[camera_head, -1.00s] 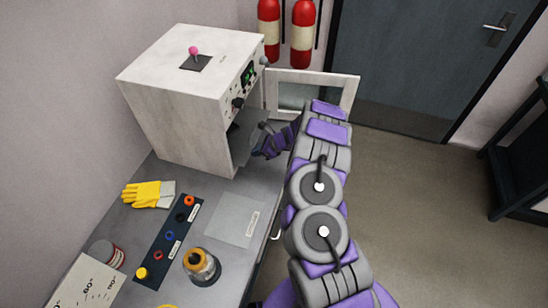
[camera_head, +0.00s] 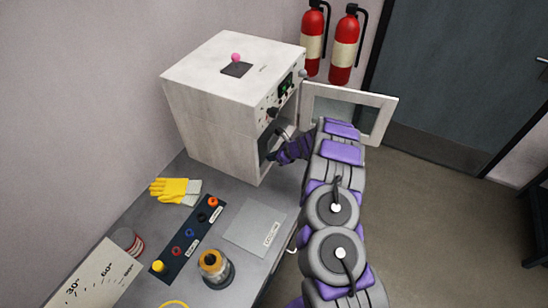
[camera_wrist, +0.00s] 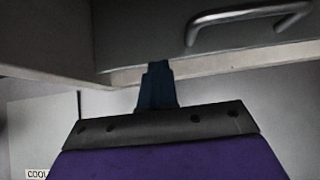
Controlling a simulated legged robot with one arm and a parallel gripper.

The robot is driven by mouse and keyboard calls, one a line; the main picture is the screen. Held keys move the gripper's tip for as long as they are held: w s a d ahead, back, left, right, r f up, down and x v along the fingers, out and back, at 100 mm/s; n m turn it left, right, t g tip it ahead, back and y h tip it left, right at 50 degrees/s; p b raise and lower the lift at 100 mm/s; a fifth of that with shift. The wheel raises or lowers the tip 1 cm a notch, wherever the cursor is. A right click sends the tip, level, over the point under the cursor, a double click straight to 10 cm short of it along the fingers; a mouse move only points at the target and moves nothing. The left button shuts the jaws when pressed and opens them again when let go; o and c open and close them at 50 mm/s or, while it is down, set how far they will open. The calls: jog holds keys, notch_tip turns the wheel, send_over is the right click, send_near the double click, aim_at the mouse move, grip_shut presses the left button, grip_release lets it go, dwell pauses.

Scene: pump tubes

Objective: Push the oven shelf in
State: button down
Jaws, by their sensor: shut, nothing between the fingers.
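The oven is a white box (camera_head: 215,125) on the grey worktop, with its front facing right. Its framed door (camera_head: 385,112) stands open to the right. The oven's inside shows only as a narrow dark strip, and I cannot make out the shelf clearly in the head view. My gripper (camera_head: 273,156) is at the open front, at the mouth of the oven. In the wrist view its dark fingers (camera_wrist: 157,85) are together with nothing between them. A metal bar handle (camera_wrist: 250,20) on a grey panel shows above and right of the fingers, apart from them; I cannot tell whether it belongs to the shelf.
Yellow gloves (camera_head: 172,188), a dark strip with coloured knobs (camera_head: 190,236), a grey plate (camera_head: 252,224) and an orange-topped jar (camera_head: 214,267) are on the worktop. Two red extinguishers (camera_head: 343,50) hang behind the oven door.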

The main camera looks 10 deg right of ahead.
jog(key=shift+s+d+f, duration=0.15)
jog(key=shift+s+d, duration=0.05)
jog(key=shift+d, duration=0.05)
jog(key=shift+s+d, duration=0.45)
jog(key=shift+d, duration=0.2)
jog(key=shift+s+d, duration=0.4)
jog(key=shift+d, duration=0.2)
jog(key=p+v, duration=0.1)
jog(key=v, duration=0.9)
jog(key=shift+p, duration=0.4)
